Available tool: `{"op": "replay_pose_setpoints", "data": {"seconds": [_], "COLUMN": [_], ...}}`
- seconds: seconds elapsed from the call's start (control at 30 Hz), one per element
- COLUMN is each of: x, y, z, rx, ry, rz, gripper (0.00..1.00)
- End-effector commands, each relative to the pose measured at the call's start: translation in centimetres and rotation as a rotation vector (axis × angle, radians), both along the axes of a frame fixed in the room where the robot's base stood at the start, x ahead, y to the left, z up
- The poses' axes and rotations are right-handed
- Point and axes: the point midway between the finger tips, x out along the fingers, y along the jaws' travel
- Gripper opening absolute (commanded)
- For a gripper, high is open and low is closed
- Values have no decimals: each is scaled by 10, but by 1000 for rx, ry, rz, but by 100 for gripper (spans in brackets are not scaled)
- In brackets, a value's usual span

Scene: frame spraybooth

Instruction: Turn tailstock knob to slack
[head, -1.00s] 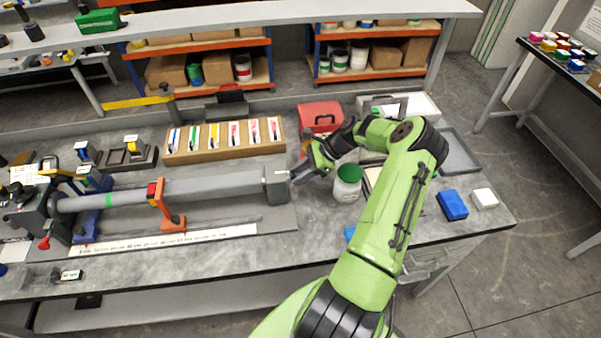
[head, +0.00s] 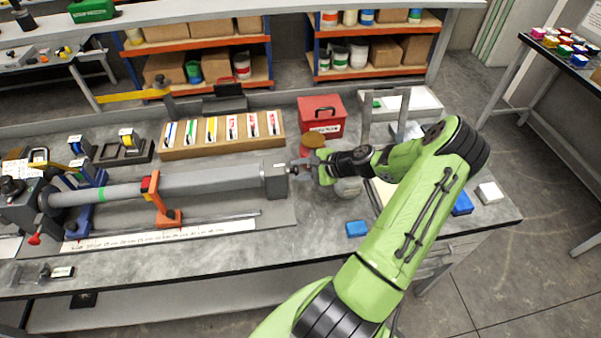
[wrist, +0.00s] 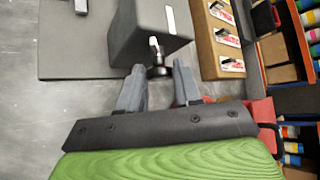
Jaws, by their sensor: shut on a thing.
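The tailstock (head: 275,180) is a grey block at the right end of the long grey tube on the bench. It also shows at the top of the wrist view (wrist: 150,35). Its small dark knob (wrist: 158,71) sticks out of the block's end face, with a pale piece beside it. My gripper (head: 297,168) reaches in from the right, level with the tailstock. In the wrist view, the fingers of my gripper (wrist: 159,76) stand on both sides of the knob, shut on it. The contact faces are too small to make out.
A white jar (head: 348,188) stands under my wrist, partly hidden. A brown-lidded jar (head: 313,141) and a red box (head: 322,115) stand behind my gripper. A blue block (head: 356,229) lies in front. A wooden rack (head: 222,147) lies behind the tube.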

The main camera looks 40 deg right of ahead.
Motion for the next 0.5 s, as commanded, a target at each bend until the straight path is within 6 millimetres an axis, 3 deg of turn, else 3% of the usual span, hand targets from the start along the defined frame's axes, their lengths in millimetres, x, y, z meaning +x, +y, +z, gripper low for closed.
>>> {"op": "replay_pose_setpoints", "data": {"seconds": [0.5], "x": [-3], "y": [2], "z": [-15], "rx": [-275], "ry": [-405], "rz": [-2], "gripper": [3]}}
